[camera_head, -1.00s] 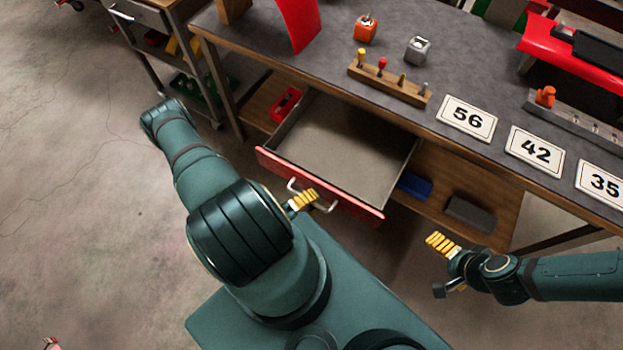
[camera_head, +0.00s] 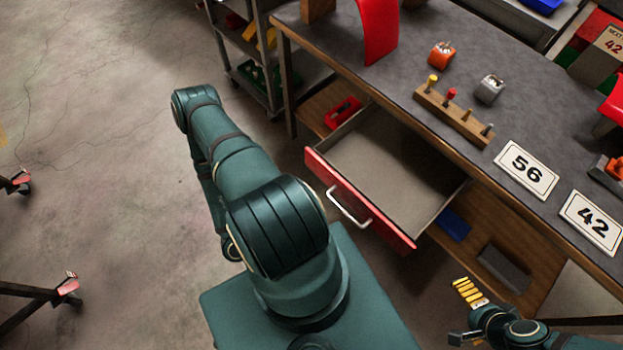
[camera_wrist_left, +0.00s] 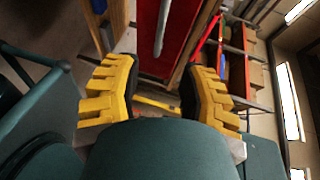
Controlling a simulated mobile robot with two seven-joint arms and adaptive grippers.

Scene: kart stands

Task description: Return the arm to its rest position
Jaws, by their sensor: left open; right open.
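My left arm (camera_head: 275,225) is folded over my base in the head view, and its gripper is hidden there behind the arm. In the left wrist view my left gripper (camera_wrist_left: 157,92) shows two yellow ridged fingers spread apart with nothing between them. My right gripper (camera_head: 463,315) is open and empty at the lower right, in front of the bench and apart from it. The drawer (camera_head: 385,170) stands pulled out and looks empty. Its red front (camera_head: 375,215) carries a metal handle (camera_head: 347,208), and neither gripper touches it.
The grey workbench (camera_head: 400,70) holds a peg block (camera_head: 452,115), an orange part (camera_head: 441,54), a grey part (camera_head: 489,88) and number cards 56 (camera_head: 526,170) and 42 (camera_head: 591,223). A shelf cart (camera_head: 250,55) stands at the back left. The floor (camera_head: 110,150) on the left is mostly open.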

